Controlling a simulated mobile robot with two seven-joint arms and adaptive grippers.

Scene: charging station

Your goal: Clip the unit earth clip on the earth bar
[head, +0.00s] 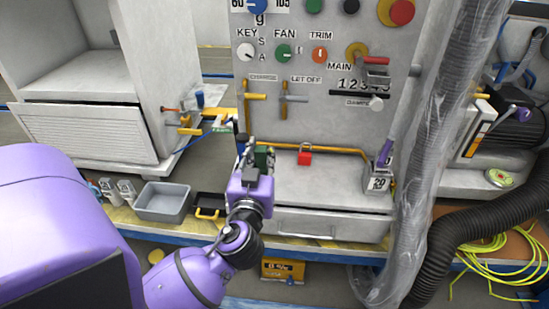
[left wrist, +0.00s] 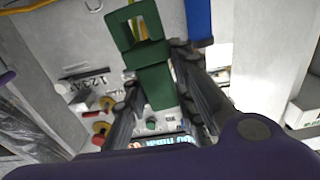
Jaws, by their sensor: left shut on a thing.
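My left gripper (head: 252,152) is in front of the grey control panel, low and near the shelf below it. It is shut on a green clip (head: 263,157), partly hidden by the fingers in the head view. In the left wrist view the green clip (left wrist: 155,85) sits between the two fingers (left wrist: 160,100), with an open square frame at its far end. A brass-yellow bar (head: 335,148) runs along the foot of the panel; I cannot tell whether it is the earth bar. Brass fittings (head: 188,125) with a small green label (head: 221,127) are on the left cabinet's side. My right gripper is not in view.
A red padlock (head: 305,158) is right of my gripper. A grey tray (head: 162,202) lies at lower left. The shelf between padlock and weight is clear.

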